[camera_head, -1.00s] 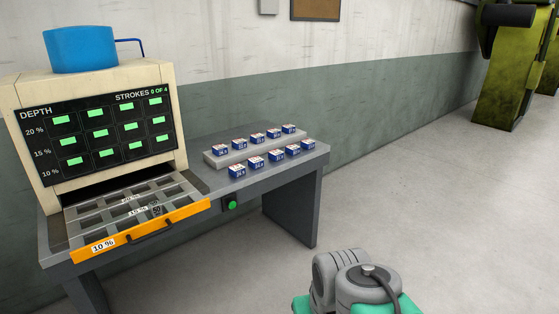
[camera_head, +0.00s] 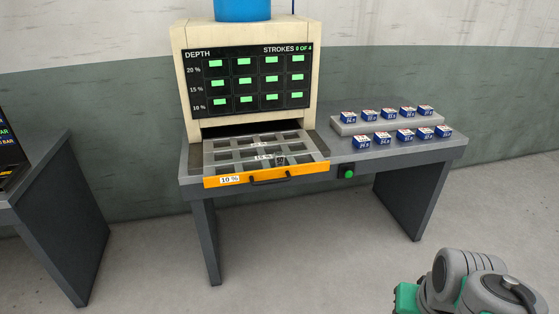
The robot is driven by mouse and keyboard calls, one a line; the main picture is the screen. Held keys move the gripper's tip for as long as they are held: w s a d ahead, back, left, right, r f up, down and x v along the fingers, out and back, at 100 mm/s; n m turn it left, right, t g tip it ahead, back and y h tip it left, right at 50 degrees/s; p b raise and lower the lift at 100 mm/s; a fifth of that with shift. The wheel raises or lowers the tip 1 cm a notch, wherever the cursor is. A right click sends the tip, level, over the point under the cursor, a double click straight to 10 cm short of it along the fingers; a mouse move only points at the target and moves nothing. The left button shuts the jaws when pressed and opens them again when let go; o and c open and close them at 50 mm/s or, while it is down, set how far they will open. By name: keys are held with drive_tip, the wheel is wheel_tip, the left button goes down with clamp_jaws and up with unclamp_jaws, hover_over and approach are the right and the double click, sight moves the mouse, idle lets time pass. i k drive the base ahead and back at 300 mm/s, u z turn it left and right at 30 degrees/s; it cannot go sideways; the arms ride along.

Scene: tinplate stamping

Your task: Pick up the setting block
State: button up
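Several small blue blocks with white and red tops and printed labels, which look like the setting blocks, stand on the right half of a grey table. One row sits at the back on a low grey ledge (camera_head: 388,124). The other row, with a block at its left end (camera_head: 362,142), stands on the tabletop in front. The labels are too small to read surely, so I cannot tell which block is meant. My gripper is out of view; only a grey and green part of my arm shows at the lower right.
A cream press (camera_head: 180,80) with a depth display reading 0 of 4 strokes stands on the table (camera_head: 410,160). Its orange-fronted drawer (camera_head: 300,174) is out, with a compartmented tray. A green button (camera_head: 348,173) is beside it. Another dark table (camera_head: 40,190) stands left. The floor in front is clear.

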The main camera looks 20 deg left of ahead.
sight(278, 157)
drive_tip(key=u, duration=0.45)
drive_tip(key=k, duration=0.6)
drive_tip(key=u, duration=1.3)
drive_tip(key=i, duration=1.7)
drive_tip(key=z, duration=0.75)
drive_tip(key=i, duration=0.9)
drive_tip(key=z, duration=0.05)
